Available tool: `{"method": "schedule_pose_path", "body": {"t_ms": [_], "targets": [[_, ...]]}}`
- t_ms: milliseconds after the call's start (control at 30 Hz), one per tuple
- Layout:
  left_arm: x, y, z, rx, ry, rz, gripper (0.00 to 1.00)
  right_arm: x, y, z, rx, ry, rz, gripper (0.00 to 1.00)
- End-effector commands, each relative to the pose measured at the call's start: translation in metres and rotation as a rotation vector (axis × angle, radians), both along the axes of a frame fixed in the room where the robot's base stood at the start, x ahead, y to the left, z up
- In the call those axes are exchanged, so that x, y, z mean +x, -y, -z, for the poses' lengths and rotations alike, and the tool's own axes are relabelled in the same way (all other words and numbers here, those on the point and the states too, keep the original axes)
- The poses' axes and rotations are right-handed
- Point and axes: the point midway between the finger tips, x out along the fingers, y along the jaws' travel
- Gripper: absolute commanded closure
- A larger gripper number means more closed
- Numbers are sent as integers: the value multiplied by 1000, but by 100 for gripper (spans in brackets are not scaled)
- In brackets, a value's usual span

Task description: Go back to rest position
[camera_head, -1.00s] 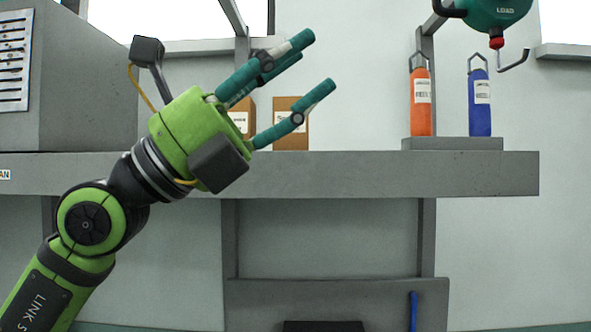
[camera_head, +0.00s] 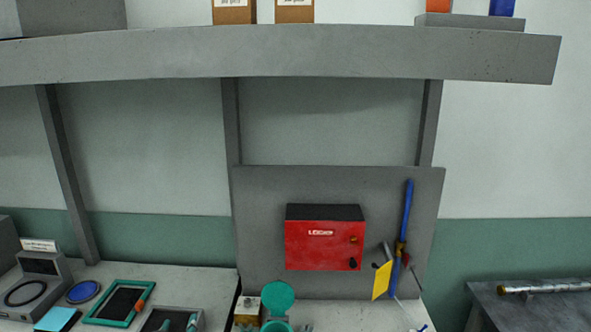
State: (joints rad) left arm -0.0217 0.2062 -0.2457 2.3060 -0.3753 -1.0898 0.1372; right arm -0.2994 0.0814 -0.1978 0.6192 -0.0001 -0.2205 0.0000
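Neither of my grippers nor any part of my arms shows in the head view now. The view takes in a grey overhead shelf (camera_head: 300,55), the wall below it and the back of a workbench (camera_head: 190,277).
A red box (camera_head: 322,245) is on a grey panel (camera_head: 270,190), beside a blue-handled tool (camera_head: 407,215) and a yellow tag (camera_head: 382,280). A teal-framed tray (camera_head: 97,319) and a round teal part (camera_head: 278,297) are on the bench. Cartons (camera_head: 234,14) stand on the shelf. A side table (camera_head: 530,310) is at right.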

Motion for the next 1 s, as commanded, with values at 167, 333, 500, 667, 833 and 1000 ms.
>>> {"method": "schedule_pose_path", "body": {"t_ms": [167,333,500,667,833,1000], "targets": [[-84,2,103,-103,-378,-11,55,1,0,0,0,1,0,60],[-151,7,153,-164,-623,-4,55,1,0,0,0,2,0,60],[-210,14,181,-208,-812,6,55,1,0,0,0,2,0,60],[-256,20,201,-245,-960,20,55,1,-1,0,1,2,-1,60],[-243,21,246,-239,-970,18,55,0,-1,0,1,2,-2,60],[-241,22,296,-237,-994,17,55,0,-1,0,2,2,-3,60]]}}
